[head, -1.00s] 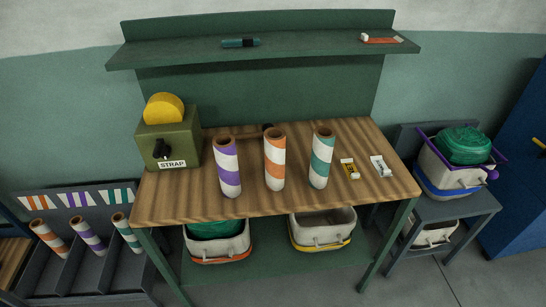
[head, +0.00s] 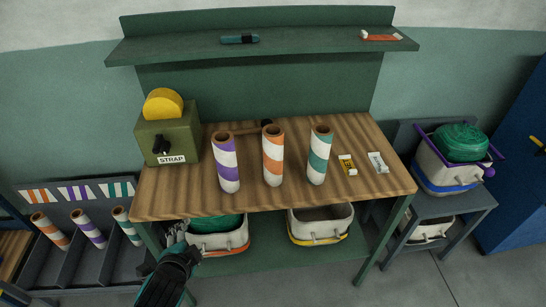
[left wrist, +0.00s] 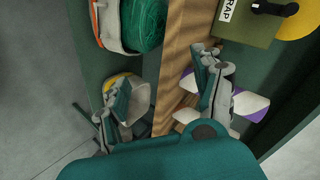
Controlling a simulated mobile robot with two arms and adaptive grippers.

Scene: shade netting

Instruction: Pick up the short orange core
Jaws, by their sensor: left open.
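An orange-and-white striped core (head: 273,155) stands upright on the wooden table, between a purple-striped core (head: 226,163) and a teal-striped core (head: 319,156). Another orange-striped core (head: 50,231) leans in the rack at lower left and looks smaller. My left gripper (head: 176,236) is open and empty at the table's front left edge, apart from the cores. In the left wrist view its spread fingers (left wrist: 163,72) partly hide striped cores on the table. My right gripper is not in view.
A green strap box (head: 167,140) stands at the table's back left. A brown rod (head: 243,131) lies behind the cores. Two small packets, one yellow (head: 347,165), lie at right. Bins (head: 320,225) sit below. The rack (head: 75,268) also holds purple and teal cores. The table's front strip is clear.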

